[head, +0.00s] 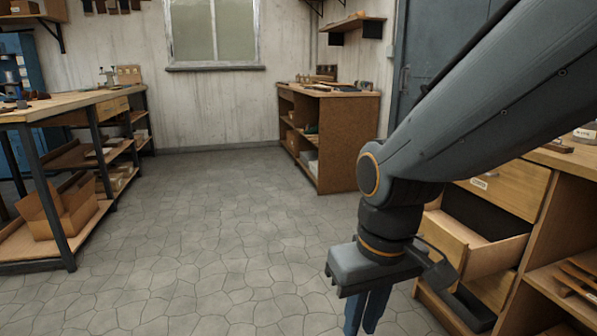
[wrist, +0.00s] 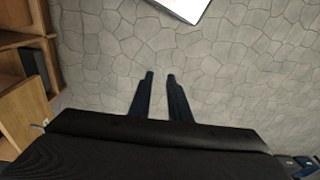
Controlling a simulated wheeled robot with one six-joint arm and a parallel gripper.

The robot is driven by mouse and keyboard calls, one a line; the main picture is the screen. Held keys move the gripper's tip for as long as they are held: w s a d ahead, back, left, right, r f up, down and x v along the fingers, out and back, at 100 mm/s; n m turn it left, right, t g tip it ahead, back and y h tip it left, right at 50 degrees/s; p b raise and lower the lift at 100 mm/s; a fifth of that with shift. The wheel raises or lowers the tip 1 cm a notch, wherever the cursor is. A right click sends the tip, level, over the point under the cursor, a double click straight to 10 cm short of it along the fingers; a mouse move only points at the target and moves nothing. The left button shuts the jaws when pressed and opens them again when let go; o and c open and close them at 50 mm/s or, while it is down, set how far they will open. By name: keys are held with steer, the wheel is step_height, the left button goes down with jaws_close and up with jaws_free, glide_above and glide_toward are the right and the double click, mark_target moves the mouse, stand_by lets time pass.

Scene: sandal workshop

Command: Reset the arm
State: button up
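My gripper (head: 366,318) hangs pointing down in the right half of the head view, over the grey stone floor. The gripper is open and empty. My arm reaches in from the upper right and bends down at the wrist, left of an open drawer (head: 486,254) in the right-hand wooden cabinet. I cannot tell whether the gripper clears that drawer by much.
The cabinet (head: 535,225) stands close on the right; its wooden side also shows in the wrist view (wrist: 18,115). A long workbench (head: 60,103) with a cardboard box (head: 60,212) on its lower shelf stands left. A wooden shelf unit (head: 345,140) stands at the back. The middle floor is clear.

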steer(key=s+d+r+m+p, duration=0.1)
steer(key=d+r+m+p, duration=0.1)
steer(key=d+r+p, duration=0.2)
steer(key=s+d+r+m+g+p, duration=0.1)
steer(key=d+r+p, duration=0.4)
steer(key=p, duration=1.2)
step_height(320, 180, up, 5)
steer(key=shift+s+d+f+m+h, duration=0.15)
steer(key=shift+s+d+m+h, duration=0.15)
steer(key=shift+s+m+h, duration=0.25)
steer(key=shift+s+d, duration=0.1)
